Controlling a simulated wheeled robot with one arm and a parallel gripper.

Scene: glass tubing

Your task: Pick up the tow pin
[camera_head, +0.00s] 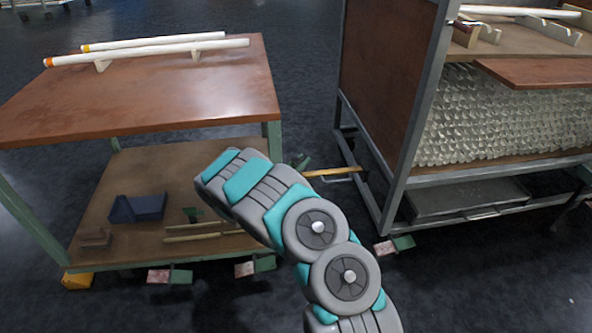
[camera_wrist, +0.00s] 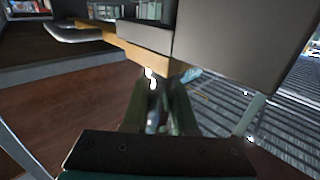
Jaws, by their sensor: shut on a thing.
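In the wrist view, the two dark green fingers of my gripper (camera_wrist: 160,108) point away from the camera. They are shut on a small, shiny metal piece (camera_wrist: 152,118) between them, which I take to be the tow pin. Its shape is mostly hidden by the fingers and blur. A yellow wooden bar (camera_wrist: 128,46) passes just beyond the fingertips. I cannot tell whether the held piece touches it. The yellow bar (camera_head: 335,172) shows low between the two carts.
A cart (camera_head: 150,100) with a brown top carrying white tubes stands at left. Its lower shelf (camera_head: 130,190) holds a dark blue bin (camera_head: 137,208). A metal-framed rack (camera_head: 412,130) filled with glass tubing stands at right. Dark floor (camera_head: 480,270) lies in front.

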